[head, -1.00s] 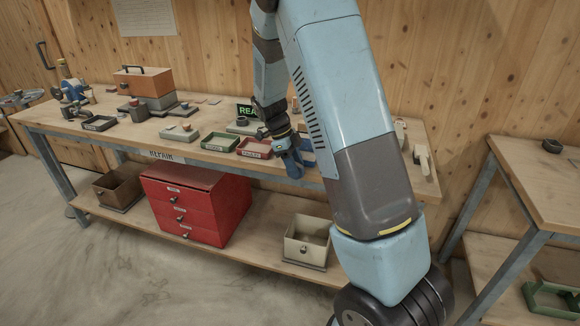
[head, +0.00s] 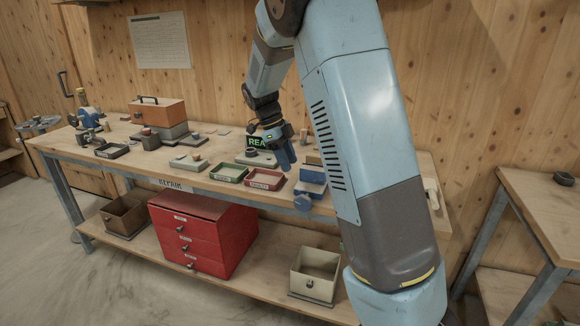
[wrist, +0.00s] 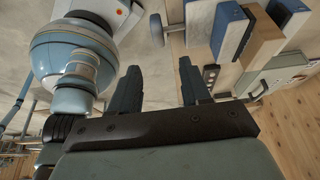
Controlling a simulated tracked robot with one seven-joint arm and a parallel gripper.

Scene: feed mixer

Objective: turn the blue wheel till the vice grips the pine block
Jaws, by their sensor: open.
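The vice (head: 311,188) has blue jaws and stands at the bench's front edge, partly beside my arm. Its blue wheel (head: 302,202) faces out from the front edge. In the wrist view the wheel (wrist: 157,29) shows edge-on and greyish at the end of its shaft. The pine block (wrist: 260,42) sits between the blue-faced jaws (wrist: 231,32); I cannot tell whether both touch it. My gripper (head: 286,160) is open and empty, above the bench just left of and behind the vice. In the wrist view its fingers (wrist: 160,85) are apart, with the wheel beyond them.
A red tray (head: 264,180) and a green tray (head: 229,173) lie left of the vice. A lit green sign (head: 259,142) stands behind them. The red drawer cabinet (head: 203,235) and a cream bin (head: 314,275) are on the shelf below. Floor in front is clear.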

